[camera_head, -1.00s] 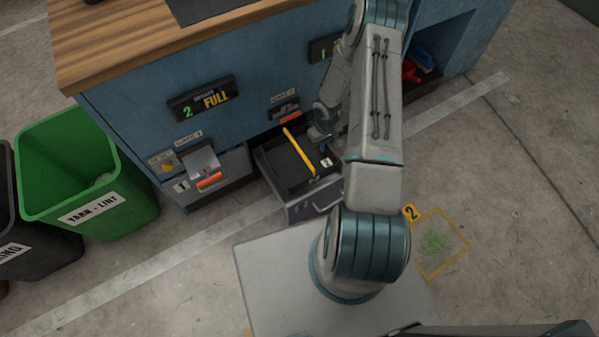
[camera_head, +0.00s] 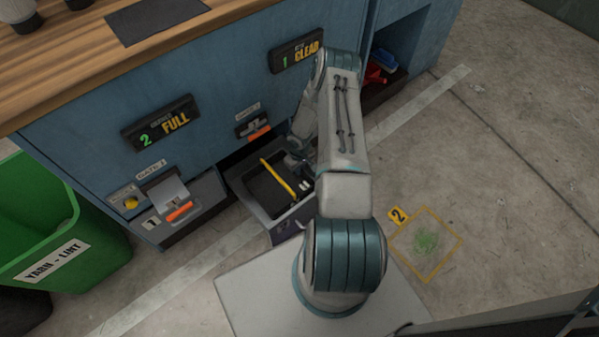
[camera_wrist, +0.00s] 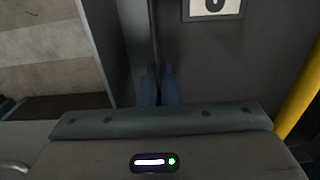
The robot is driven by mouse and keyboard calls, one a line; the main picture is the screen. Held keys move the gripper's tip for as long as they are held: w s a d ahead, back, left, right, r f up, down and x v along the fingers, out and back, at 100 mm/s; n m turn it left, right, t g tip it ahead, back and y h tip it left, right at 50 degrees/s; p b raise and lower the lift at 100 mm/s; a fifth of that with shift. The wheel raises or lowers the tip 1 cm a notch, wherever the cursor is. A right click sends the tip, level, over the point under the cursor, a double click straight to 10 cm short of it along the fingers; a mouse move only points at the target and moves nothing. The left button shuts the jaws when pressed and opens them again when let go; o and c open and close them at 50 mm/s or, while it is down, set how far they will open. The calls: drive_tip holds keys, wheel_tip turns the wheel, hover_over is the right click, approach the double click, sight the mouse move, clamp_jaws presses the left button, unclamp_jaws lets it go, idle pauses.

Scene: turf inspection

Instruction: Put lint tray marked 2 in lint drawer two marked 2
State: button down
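My gripper (camera_head: 300,163) is low at the tray's right rear side, partly hidden by my arm. In the wrist view my fingertips (camera_wrist: 159,86) are close together, apparently pinching the tray's thin side wall. A cropped white label (camera_wrist: 213,8) and the yellow bar (camera_wrist: 301,92) show beside them.
Left of the drawer is another unit with an orange handle (camera_head: 180,212). A green yarn-lint bin (camera_head: 85,250) stands at far left. The floor at right is clear.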

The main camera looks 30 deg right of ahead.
drive_tip(key=shift+f, duration=0.6)
drive_tip(key=shift+f, duration=0.2)
drive_tip(key=c, duration=1.7)
unclamp_jaws()
drive_tip(key=shift+r, duration=0.1)
